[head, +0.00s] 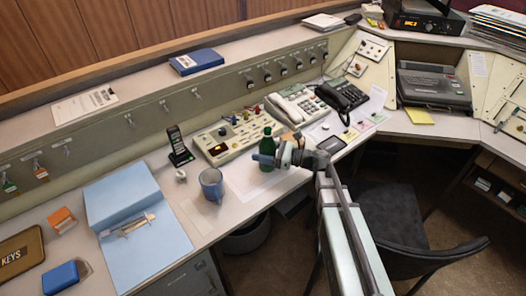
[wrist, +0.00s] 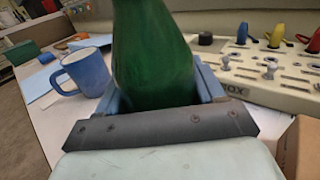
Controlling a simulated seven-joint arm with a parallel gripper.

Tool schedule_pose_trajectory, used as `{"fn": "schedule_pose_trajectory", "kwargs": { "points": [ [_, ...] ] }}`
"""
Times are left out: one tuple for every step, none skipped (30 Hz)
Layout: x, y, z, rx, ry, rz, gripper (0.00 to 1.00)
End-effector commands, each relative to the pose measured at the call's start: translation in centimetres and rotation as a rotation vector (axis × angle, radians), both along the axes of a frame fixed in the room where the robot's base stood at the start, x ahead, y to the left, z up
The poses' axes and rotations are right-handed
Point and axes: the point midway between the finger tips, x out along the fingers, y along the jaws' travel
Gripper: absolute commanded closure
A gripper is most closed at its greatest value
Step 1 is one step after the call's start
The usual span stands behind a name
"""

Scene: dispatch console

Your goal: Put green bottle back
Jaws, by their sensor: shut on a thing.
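The green bottle (head: 267,150) stands upright over the white desk top, in front of the beige button panel. In the wrist view the green bottle (wrist: 152,55) fills the middle, held between the blue fingers of my gripper (wrist: 158,92). My gripper (head: 272,160) reaches the bottle from the right and is shut around its body. The bottle's base is hidden in the wrist view. I cannot tell whether its base touches the desk.
A blue mug (head: 212,185) stands left of the bottle. A cordless phone (head: 179,146), the button panel (head: 231,138) and desk phones (head: 295,103) are behind. An open blue folder (head: 140,225) lies left. A dark chair (head: 400,225) stands right, below the desk edge.

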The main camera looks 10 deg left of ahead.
Motion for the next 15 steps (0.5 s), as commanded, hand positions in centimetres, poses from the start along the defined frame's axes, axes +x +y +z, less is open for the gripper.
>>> {"fn": "schedule_pose_trajectory", "kwargs": {
  "points": [
    [0.01, 0.00, -0.21, 0.001, 0.001, 0.000, 0.68],
    [0.00, 0.00, -0.24, 0.001, 0.000, 0.000, 0.68],
    [-0.01, 0.00, -0.22, 0.001, 0.000, 0.000, 0.68],
    [-0.02, 0.00, -0.20, 0.001, -0.001, 0.000, 0.68],
    [-0.01, 0.00, -0.19, 0.001, -0.001, 0.000, 0.68],
    [-0.01, 0.00, -0.19, 0.001, -0.001, 0.000, 0.68],
    [-0.01, 0.00, -0.18, 0.001, -0.001, 0.000, 0.68],
    [-0.01, 0.00, -0.19, 0.001, -0.001, 0.000, 0.68],
    [-0.01, 0.00, -0.22, 0.001, 0.000, 0.000, 0.68],
    [0.00, 0.00, -0.27, 0.001, 0.000, 0.000, 0.68],
    [0.00, 0.00, -0.34, 0.001, 0.000, 0.000, 0.68],
    [0.00, 0.00, -0.43, 0.001, 0.000, 0.000, 0.68],
    [0.01, 0.00, -0.50, 0.001, -0.001, 0.000, 0.68],
    [0.00, 0.00, -0.47, 0.001, -0.001, 0.000, 0.29],
    [0.00, 0.00, -0.46, 0.001, -0.001, 0.000, 0.25]
  ]
}}
